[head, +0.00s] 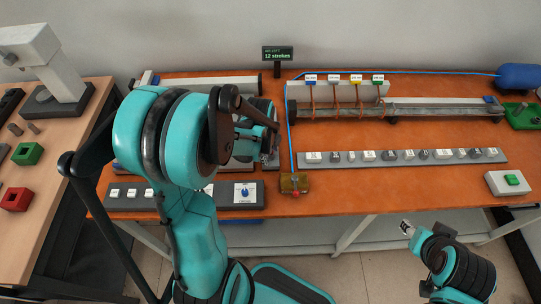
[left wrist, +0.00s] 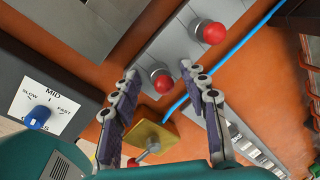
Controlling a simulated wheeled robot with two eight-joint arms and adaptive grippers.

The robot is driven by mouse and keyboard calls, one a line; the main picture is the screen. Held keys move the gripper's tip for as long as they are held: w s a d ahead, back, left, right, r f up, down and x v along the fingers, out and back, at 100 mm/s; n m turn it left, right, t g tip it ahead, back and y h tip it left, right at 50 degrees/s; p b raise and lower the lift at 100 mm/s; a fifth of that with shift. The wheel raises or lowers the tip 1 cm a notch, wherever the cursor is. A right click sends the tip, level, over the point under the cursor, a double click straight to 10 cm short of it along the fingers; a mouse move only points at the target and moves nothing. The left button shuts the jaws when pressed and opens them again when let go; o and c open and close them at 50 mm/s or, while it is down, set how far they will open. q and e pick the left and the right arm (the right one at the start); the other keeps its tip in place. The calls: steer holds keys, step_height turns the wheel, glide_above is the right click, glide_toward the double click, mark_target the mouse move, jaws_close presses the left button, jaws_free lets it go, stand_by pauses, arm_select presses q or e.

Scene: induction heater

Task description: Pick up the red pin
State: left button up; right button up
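In the left wrist view, a red ball-topped pin (left wrist: 162,82) stands on a grey block, between my left gripper's fingertips (left wrist: 161,72) in the picture. The fingers are spread with nothing held; I cannot tell whether they touch the pin. A second red ball (left wrist: 209,32) stands farther up on the grey block. A third red tip on a thin stem (left wrist: 153,146) shows at a yellow block (left wrist: 157,132). In the head view my left gripper (head: 268,145) hides the red-topped grey block. My right gripper (head: 407,228) is small, off the table's front edge.
The yellow block (head: 294,183) sits at the orange table's front edge. A blue hose (head: 289,130) runs beside it. A dial panel (head: 245,193) stands to its left. A grey strip with several labelled pieces (head: 440,160) lies to the right. A side table holds red (head: 15,199) and green (head: 27,153) blocks.

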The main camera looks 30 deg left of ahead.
arm_select(q)
jaws_close()
steer(key=shift+r, duration=0.1)
